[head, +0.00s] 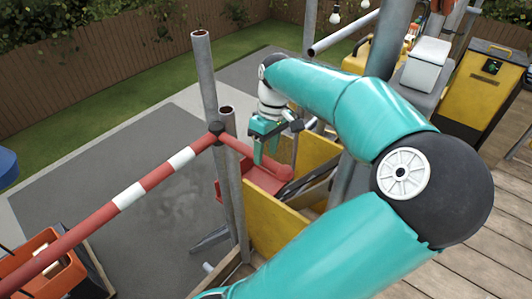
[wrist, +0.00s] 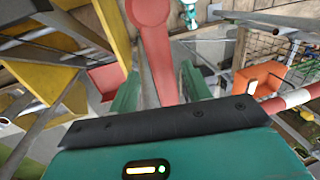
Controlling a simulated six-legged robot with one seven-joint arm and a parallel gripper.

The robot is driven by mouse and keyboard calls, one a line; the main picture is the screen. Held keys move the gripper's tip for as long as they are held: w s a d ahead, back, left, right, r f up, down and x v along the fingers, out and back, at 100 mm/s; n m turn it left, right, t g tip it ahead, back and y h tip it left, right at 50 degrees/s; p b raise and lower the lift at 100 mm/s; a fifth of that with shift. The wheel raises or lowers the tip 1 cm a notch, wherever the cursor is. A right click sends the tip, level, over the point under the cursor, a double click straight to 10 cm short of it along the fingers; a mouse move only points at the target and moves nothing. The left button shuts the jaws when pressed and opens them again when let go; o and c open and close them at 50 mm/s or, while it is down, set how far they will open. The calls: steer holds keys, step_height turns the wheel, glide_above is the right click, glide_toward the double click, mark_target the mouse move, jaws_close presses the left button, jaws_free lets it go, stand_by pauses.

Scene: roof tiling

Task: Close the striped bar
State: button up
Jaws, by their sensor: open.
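The striped bar (head: 128,197) is red with white bands. It slopes up from the lower left to a dark clamp (head: 216,132) on a grey post. A plain red length with a rounded end (head: 284,174) continues past the post. My gripper (head: 265,155) is open and points down close to this red end. In the wrist view the red end piece (wrist: 152,40) runs between the two teal fingers of my gripper (wrist: 158,88). I cannot tell whether the fingers touch it. A striped part of the bar (wrist: 294,98) shows at the right there.
Grey scaffold posts (head: 203,75) stand beside the bar. Yellow boards (head: 275,225) lie below my arm. An orange crate (head: 35,265) is at the lower left, and a yellow bin (head: 487,85) stands at the right. Grey paving (head: 140,150) lies open beyond the bar.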

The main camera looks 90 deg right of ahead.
step_height(320, 180, up, 12)
steer(key=s+d, duration=0.1)
steer(key=shift+s+d, duration=0.25)
steer(key=shift+d, duration=0.15)
stand_by(0.4)
